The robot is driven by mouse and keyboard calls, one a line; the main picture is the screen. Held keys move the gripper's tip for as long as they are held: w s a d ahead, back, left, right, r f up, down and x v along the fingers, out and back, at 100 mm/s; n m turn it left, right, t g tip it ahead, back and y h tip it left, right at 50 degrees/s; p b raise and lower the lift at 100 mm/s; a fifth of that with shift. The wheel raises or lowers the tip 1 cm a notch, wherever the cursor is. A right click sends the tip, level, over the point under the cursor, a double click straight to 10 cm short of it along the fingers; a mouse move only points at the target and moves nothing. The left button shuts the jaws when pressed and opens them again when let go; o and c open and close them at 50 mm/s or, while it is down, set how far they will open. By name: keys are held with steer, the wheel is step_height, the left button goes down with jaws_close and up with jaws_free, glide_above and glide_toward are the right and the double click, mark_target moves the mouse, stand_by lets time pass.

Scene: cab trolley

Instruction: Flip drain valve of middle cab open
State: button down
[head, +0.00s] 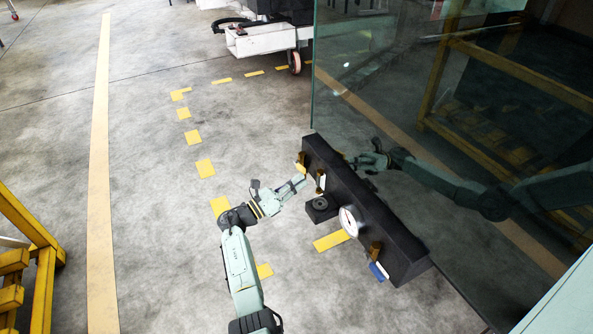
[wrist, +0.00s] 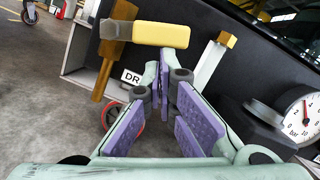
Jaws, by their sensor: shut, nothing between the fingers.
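A black panel (head: 350,205) carries several brass valves with coloured levers. A brass valve with a yellow lever (wrist: 160,33) is at its far end; this lever (head: 300,168) lies sideways in the wrist view. Beside it a brass valve with a white lever (wrist: 208,65) shows; it also appears in the head view (head: 322,183). A white label reading "DR" (wrist: 131,77) is partly hidden behind the fingers. My gripper (head: 303,179) is shut and empty. Its purple-padded fingertips (wrist: 165,80) are below the yellow lever and left of the white one; contact is not clear.
A round gauge (head: 350,221) and a black knob-like fitting (head: 320,207) sit along the panel. A blue-lever valve (head: 378,270) is at the near end. A glass wall (head: 400,100) behind reflects my arm.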

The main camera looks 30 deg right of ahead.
mark_target(302, 171)
step_height(302, 171, up, 4)
steer(key=n+p, duration=0.2)
steer(key=p, duration=0.2)
steer(key=n+t+y+p, duration=0.1)
steer(key=n+p, duration=0.2)
steer(key=p, duration=0.2)
steer(key=shift+s+f+n, duration=0.1)
steer(key=shift+s+n, duration=0.05)
steer(key=shift+n, duration=0.15)
steer(key=n+p, duration=0.1)
steer(key=p, duration=0.1)
steer(key=r+n+p, duration=0.1)
steer(key=n+p, duration=0.1)
steer(key=n+t+p, duration=0.1)
steer(key=n+p, duration=0.1)
steer(key=shift+w+r+y, duration=0.35)
steer(key=shift+r+y, duration=0.05)
steer(key=shift+w+r+p, duration=0.6)
steer(key=shift+w+p, duration=0.05)
steer(key=shift+w, duration=0.05)
steer(key=shift+w+r, duration=0.1)
